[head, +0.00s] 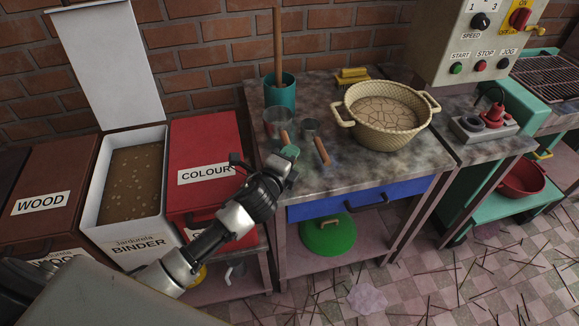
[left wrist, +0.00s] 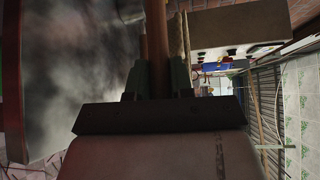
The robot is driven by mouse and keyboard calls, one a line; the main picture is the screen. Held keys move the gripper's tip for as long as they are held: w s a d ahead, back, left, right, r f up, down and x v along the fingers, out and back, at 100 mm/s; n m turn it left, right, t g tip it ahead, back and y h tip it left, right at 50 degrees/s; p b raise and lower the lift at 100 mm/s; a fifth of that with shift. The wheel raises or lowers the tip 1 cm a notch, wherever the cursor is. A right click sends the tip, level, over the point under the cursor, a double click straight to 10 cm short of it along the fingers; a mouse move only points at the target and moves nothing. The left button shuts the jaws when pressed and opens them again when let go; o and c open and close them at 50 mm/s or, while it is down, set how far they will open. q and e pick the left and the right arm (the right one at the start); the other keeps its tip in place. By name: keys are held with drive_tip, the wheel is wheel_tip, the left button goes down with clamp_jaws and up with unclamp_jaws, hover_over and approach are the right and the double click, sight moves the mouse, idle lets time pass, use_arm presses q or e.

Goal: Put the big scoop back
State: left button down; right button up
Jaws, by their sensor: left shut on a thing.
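The big scoop (head: 277,124) has a shiny metal bowl and a wooden handle, and it is at the left part of the worktop. My left gripper (head: 289,154) is shut on its handle, and the handle (left wrist: 157,45) shows between the fingers in the left wrist view. I cannot tell whether the bowl touches the worktop. A smaller scoop (head: 310,127) with a wooden handle lies just to the right. My right gripper is not in view.
The worktop (head: 365,172) carries a teal cup (head: 281,92) with a wooden stick, a wicker basket (head: 385,115) and a yellow item (head: 352,76). At left are the open binder bin (head: 121,217), closed red colour bin (head: 205,150) and wood bin (head: 48,190). The front right worktop is clear.

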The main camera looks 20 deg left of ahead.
use_arm(q)
drive_tip(key=shift+f+b, duration=0.35)
drive_tip(key=shift+f, duration=1.6)
drive_tip(key=shift+f, duration=0.2)
drive_tip(key=c, duration=1)
unclamp_jaws()
drive_tip(key=shift+r, duration=0.1)
drive_tip(key=shift+r, duration=0.15)
drive_tip(key=shift+s, duration=0.45)
drive_tip(key=s+a+r, duration=0.1)
drive_tip(key=s, duration=1)
drive_tip(key=shift+r+b, duration=0.2)
drive_tip(key=shift+b, duration=0.1)
